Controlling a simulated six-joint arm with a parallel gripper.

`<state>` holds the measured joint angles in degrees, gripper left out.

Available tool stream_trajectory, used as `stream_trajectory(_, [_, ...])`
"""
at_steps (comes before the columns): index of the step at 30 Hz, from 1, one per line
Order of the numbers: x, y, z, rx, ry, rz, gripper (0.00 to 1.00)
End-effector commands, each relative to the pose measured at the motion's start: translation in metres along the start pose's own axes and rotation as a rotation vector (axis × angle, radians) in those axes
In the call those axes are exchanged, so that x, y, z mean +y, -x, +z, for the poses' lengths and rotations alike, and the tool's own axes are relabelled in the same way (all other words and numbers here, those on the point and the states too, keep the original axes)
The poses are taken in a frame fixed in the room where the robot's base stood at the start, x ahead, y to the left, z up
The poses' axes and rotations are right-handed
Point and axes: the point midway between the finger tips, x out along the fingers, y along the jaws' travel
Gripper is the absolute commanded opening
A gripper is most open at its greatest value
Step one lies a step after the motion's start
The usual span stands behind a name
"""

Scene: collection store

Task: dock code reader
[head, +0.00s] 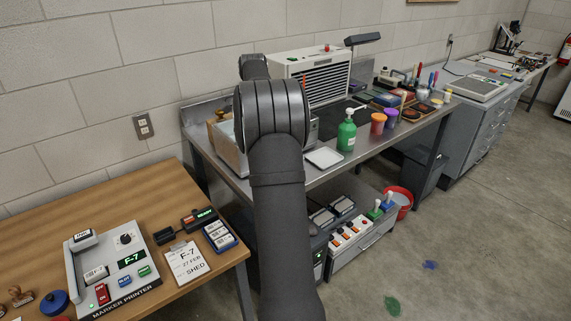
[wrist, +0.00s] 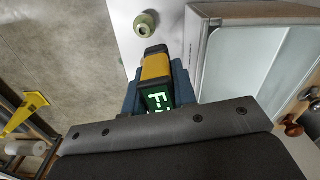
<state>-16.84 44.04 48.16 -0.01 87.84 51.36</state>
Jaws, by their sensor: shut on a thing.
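The code reader (wrist: 156,70), yellow and black with a lit green screen that starts with "F-", is in the wrist view. My gripper (wrist: 158,78) is shut on it, with a blue-grey finger on each side. The reader's yellow end points away from me, over a pale surface (wrist: 150,55); I cannot tell whether it touches. In the head view my own arm hides the gripper and the reader. I cannot make out a dock for certain in either view.
A small green round object (wrist: 145,22) stands just beyond the reader. A glass-topped case (wrist: 252,60) is close on the right. In the head view the steel bench holds a green bottle (head: 347,135) and a white tray (head: 324,157). A marker printer (head: 112,272) sits on the wooden table.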

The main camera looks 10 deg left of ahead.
Motion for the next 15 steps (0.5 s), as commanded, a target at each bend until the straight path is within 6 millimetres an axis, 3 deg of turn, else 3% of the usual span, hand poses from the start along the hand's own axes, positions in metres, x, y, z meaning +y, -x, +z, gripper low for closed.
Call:
stream_trajectory(1, [-0.017,0.012,0.009,0.003,0.019,-0.003,0.11])
stream_trajectory(6, [-0.063,0.039,0.04,0.001,0.106,-0.002,0.11])
stream_trajectory(15, [-0.105,0.061,0.076,0.001,0.216,-0.001,0.11])
